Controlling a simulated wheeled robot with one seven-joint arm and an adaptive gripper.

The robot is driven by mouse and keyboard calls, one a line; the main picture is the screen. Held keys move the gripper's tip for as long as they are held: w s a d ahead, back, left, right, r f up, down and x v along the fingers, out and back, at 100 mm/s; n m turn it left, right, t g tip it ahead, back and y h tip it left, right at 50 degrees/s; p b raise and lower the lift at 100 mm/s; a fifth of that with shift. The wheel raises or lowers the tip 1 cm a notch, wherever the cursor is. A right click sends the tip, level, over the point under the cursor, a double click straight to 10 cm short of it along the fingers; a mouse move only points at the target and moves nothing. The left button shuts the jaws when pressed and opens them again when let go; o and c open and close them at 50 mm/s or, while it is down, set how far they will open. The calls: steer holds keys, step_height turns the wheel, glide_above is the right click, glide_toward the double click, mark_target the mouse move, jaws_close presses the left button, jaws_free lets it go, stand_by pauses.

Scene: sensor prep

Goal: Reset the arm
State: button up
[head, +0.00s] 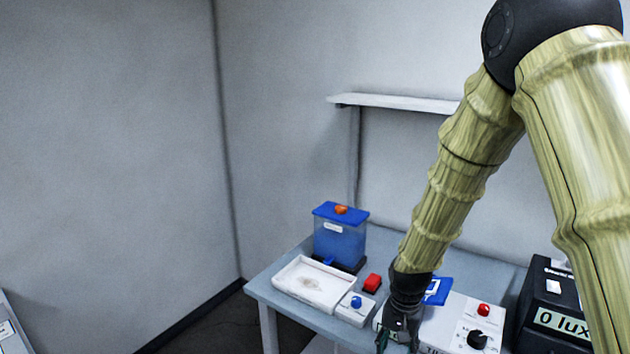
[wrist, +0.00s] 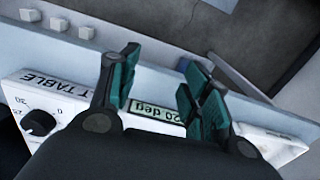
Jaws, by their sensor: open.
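My gripper (head: 397,338) is low over the front part of the table in the head view, beside the white device with a black knob. In the wrist view my gripper (wrist: 152,88) has its two teal-padded fingers apart with nothing between them. Between and behind the fingers lies the front of the white tilt table unit (wrist: 75,97), with a display reading 20 deg. My arm reaches down from the upper right in the head view and hides part of the table and the unit.
On the table (head: 262,290) stand a blue-lidded container (head: 340,245), a white tray (head: 300,293), a red block (head: 372,283) and a small box with a blue button (head: 355,308). A black lux meter (head: 538,300) stands at right. A shelf (head: 395,102) is on the wall. Open floor lies left.

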steer(key=s+d+f+n, duration=0.1)
steer(key=s+f+n, duration=0.2)
steer(key=s+f, duration=1.4)
steer(key=s+d+f+n, duration=0.1)
steer(key=s+f, duration=0.4)
steer(key=s, duration=0.4)
steer(key=s+d+f+n, duration=0.1)
steer(key=s+f, duration=0.4)
steer(key=s, duration=0.4)
steer(key=shift+d+n, duration=0.3)
steer(key=shift+n, duration=0.1)
steer(key=shift+r, duration=0.1)
steer(key=shift+c, duration=0.2)
